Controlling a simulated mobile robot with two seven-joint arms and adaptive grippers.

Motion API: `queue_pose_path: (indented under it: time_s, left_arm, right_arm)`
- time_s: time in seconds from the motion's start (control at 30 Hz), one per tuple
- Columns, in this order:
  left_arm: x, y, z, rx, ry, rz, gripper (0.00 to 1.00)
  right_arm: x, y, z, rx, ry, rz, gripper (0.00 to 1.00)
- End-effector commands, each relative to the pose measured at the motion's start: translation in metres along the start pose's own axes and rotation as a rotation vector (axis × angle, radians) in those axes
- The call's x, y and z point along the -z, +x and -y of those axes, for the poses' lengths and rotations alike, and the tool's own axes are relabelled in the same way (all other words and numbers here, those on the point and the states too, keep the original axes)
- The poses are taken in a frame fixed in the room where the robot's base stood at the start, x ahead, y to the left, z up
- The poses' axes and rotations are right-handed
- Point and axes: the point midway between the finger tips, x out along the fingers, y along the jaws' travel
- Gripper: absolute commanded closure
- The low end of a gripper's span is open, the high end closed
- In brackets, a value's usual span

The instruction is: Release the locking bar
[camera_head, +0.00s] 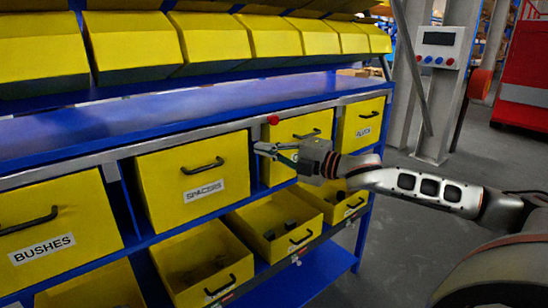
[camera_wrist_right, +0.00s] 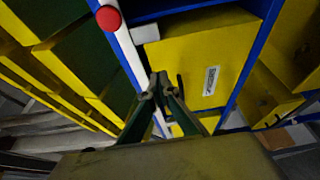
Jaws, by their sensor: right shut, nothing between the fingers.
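A long grey metal bar (camera_head: 200,132) runs along the front edge of the blue bench in the head view, above the yellow drawers. A red round knob (camera_head: 273,120) sits on it right of the middle. In the right wrist view the bar (camera_wrist_right: 128,48) runs down from the top left, with the red knob (camera_wrist_right: 108,18) near its upper end. My right gripper (camera_head: 258,148) is shut and empty, in front of the drawers just below the knob. Its fingertips (camera_wrist_right: 160,85) show beside the bar; I cannot tell whether they touch it. My left gripper is out of view.
Yellow drawers with black handles, such as the one labelled SPACERS (camera_head: 168,172), sit below the bench. Open yellow bins (camera_head: 265,245) with dark parts stand lower down. A grey column with a control box (camera_head: 438,48) stands at the right. Open floor lies right of the rack.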

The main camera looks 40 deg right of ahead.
Motion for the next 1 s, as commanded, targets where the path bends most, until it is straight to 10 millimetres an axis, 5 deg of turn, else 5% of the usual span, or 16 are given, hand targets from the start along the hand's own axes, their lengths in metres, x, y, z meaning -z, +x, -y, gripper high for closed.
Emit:
queue_pose_path:
  time_s: [0.5,1.0]
  left_arm:
    - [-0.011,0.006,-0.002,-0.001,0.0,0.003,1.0]
    - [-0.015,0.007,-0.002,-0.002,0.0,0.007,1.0]
  right_arm:
    - [0.0,-0.025,0.002,0.003,0.002,0.001,1.0]
    - [0.002,-0.03,0.001,0.001,0.003,-0.002,1.0]
